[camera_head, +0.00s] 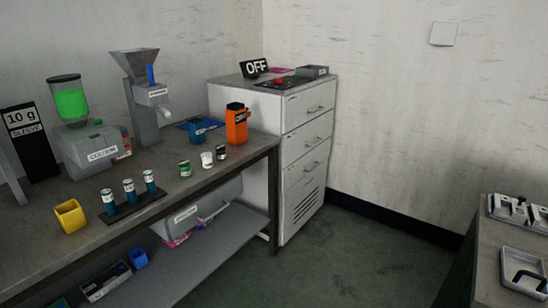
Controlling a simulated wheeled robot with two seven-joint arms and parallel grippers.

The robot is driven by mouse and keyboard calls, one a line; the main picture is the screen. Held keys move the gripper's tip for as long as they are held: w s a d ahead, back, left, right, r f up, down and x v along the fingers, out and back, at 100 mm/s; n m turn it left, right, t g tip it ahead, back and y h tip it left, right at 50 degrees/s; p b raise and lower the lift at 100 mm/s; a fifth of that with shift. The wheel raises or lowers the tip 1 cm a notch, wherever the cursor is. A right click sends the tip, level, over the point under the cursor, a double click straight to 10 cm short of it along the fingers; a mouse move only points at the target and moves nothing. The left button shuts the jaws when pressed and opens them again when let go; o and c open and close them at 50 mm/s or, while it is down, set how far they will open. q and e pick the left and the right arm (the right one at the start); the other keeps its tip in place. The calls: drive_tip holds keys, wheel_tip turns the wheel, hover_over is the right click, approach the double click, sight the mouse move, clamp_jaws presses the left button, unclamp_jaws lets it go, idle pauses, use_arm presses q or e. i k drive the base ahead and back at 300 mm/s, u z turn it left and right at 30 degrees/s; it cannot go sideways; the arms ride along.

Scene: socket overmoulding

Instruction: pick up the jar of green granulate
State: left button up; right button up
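A small jar with green contents or a green band (184,169) stands upright near the front edge of the workbench (200,192). It is the leftmost in a short row with a white jar (207,160) and a dark jar (221,152); the three stand apart. A larger clear container of bright green material (70,102) sits on top of a grey machine labelled "COLOUR" (95,150) at the left. Neither of my grippers shows in the head view.
Three blue labelled cylinders (129,191) stand in a dark rack left of the jars. A yellow cup (70,215), a grey hopper machine (150,100) and an orange container (236,124) share the bench. A drawer cabinet (300,145) adjoins its right end. Open floor lies in front.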

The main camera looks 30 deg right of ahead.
sight(184, 166)
drive_tip(key=z, duration=0.95)
drive_tip(key=i, duration=1.7)
drive_tip(key=u, duration=0.6)
